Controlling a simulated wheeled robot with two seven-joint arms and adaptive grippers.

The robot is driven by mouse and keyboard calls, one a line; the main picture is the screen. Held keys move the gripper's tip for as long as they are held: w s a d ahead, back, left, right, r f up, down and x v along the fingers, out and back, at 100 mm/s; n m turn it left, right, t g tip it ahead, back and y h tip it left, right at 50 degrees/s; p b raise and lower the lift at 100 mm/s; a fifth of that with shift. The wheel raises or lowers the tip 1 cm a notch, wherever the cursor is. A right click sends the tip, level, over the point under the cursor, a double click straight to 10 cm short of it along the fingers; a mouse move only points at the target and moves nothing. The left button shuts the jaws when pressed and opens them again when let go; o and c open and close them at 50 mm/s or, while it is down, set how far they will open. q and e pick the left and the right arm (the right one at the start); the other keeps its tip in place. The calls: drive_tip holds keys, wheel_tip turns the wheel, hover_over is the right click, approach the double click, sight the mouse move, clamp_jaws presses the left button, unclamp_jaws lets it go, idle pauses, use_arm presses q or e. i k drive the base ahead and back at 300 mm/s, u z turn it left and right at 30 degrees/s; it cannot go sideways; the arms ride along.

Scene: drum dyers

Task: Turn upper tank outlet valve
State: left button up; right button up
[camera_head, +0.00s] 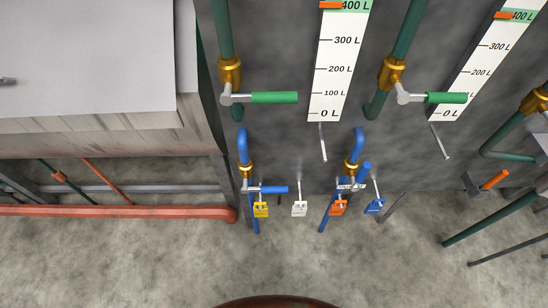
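Two brass valves with green lever handles are on the dark grey tank wall. The left green handle (274,97) points right, across its vertical green pipe. The right green handle (445,98) also points right, across its pipe. Lower down, a blue handle (274,189) lies horizontal on a blue pipe. A second blue handle (364,172) stands tilted up beside another blue pipe, near a small tag too small to read. No label shows which one is the upper tank outlet valve. Neither of my grippers is in view.
White level scales (339,60) and (491,60) stand beside the green valves. A brass valve (536,101) is at the right edge. A red pipe (110,211) runs at left.

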sight(269, 190)
drive_tip(key=u, duration=3.45)
drive_tip(key=k, duration=1.95)
drive_tip(key=z, duration=1.65)
